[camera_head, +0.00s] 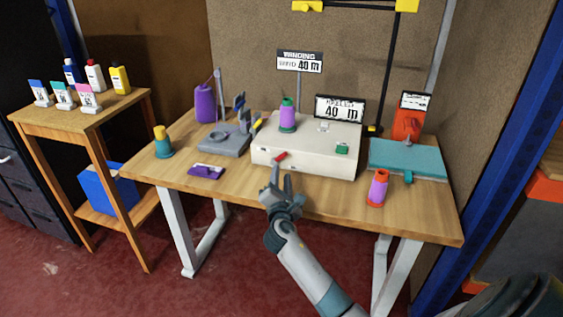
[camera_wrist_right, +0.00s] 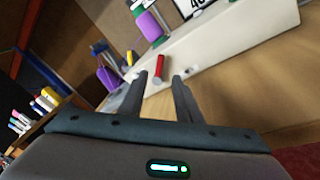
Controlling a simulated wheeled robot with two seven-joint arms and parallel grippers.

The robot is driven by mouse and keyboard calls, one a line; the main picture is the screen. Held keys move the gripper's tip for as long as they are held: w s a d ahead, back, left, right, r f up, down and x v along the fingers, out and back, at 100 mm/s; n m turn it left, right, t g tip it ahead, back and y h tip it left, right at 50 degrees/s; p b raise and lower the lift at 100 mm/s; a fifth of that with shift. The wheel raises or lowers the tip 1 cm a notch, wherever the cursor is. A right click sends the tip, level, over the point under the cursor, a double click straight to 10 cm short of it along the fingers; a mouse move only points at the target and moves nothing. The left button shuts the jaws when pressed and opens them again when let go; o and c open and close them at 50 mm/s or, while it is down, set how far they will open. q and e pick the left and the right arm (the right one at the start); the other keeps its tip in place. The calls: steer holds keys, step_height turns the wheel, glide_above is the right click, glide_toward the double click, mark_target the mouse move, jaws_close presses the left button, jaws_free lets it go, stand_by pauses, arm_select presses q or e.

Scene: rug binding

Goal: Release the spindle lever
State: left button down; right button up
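The spindle lever looks to be the red lever (camera_head: 280,156) on the front of the white winding machine (camera_head: 300,152). In the right wrist view the red lever (camera_wrist_right: 159,66) appears beyond and roughly between my fingertips. My right gripper (camera_head: 281,174) is in front of the machine, just below the lever in the head view. Its fingers (camera_wrist_right: 160,78) are apart with nothing between them, and I see no clear contact with the lever. A purple and green thread cone (camera_head: 288,115) stands on top of the machine. My left gripper is not in view.
A grey stand (camera_head: 224,140) and a purple object (camera_head: 206,171) are left of the machine. A teal plate (camera_head: 408,159) and an orange-purple spool (camera_head: 378,188) are to its right. A sign (camera_head: 340,109) reads 40 m. The table front (camera_head: 310,195) is mostly clear.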

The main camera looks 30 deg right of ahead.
mark_target(281, 158)
steer(key=x, duration=0.8)
steer(key=shift+w+d, duration=0.1)
steer(key=shift+d, duration=0.05)
jaws_close()
